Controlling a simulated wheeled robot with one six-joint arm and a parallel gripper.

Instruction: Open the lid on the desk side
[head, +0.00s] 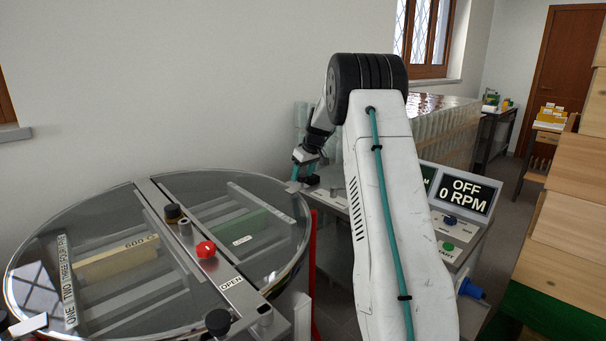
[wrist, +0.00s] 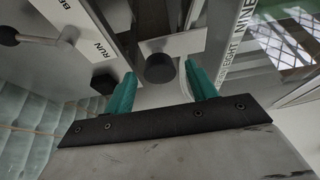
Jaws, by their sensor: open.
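The round drum has a clear lid in two halves, parted by a steel bar (head: 195,250). The right lid half (head: 240,215) is the one nearer the desk and lies flat, closed. A pale tab (head: 293,187) sticks out at its right rim. In the wrist view a plate (wrist: 185,43) carries a dark round knob (wrist: 160,68). My gripper (head: 301,166) is at that rim, its teal fingers open. In the wrist view my gripper (wrist: 160,72) has one finger on each side of the knob, with visible gaps; depth is unclear.
The left lid half (head: 105,265) lies closed. A red knob (head: 206,249) and black knobs sit on the bar. A control panel (head: 465,195) reading OFF, 0 RPM stands right of my arm. A desk (head: 495,112) is at the back; wooden boxes (head: 570,220) stack at right.

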